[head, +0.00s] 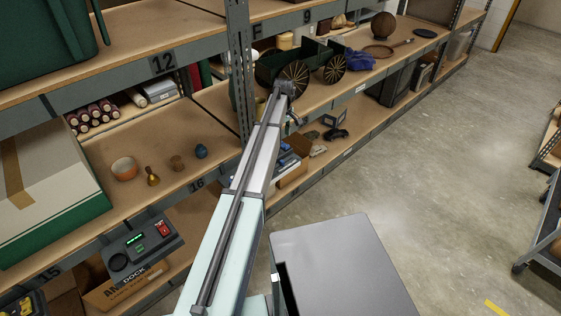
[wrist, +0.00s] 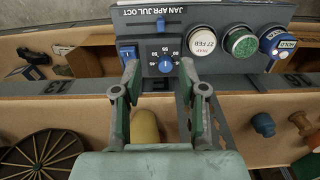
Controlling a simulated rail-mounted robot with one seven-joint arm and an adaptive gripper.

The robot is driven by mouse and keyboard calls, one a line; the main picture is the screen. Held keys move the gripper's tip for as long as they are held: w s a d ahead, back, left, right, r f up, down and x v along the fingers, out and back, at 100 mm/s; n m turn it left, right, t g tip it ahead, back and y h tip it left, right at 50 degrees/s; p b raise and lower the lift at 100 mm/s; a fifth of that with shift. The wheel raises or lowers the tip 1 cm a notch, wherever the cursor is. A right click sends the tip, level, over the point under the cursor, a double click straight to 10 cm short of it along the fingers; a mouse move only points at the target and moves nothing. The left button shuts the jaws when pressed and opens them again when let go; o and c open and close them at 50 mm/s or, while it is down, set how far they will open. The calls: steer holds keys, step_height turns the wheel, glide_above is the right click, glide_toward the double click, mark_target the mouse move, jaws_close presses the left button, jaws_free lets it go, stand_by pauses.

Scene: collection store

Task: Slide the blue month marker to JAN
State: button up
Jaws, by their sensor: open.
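In the wrist view, a grey control panel (wrist: 225,75) carries a month scale reading JAN, APR, JUL, OCT near its top edge. A small blue marker (wrist: 160,23) sits just under the scale, around JUL; its exact setting is too small to tell. My gripper (wrist: 160,82) is open and empty, with its two fingers apart in front of the panel's lower part. The fingertips are on either side of a dial with a blue knob (wrist: 165,66), below the marker. In the head view the panel is mostly hidden behind my arm.
The panel also has a blue rocker switch (wrist: 128,54), a white button (wrist: 202,42), a green button (wrist: 240,43) and a blue HOLD button (wrist: 277,41). A yellow rounded object (wrist: 145,127) shows between my fingers. A green cart (head: 300,62) stands on the shelf.

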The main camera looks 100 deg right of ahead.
mark_target(282, 161)
step_height(282, 161, down, 16)
steer(key=p, duration=0.4)
steer(key=shift+w+f, duration=0.1)
steer(key=shift+f, duration=0.1)
jaws_close()
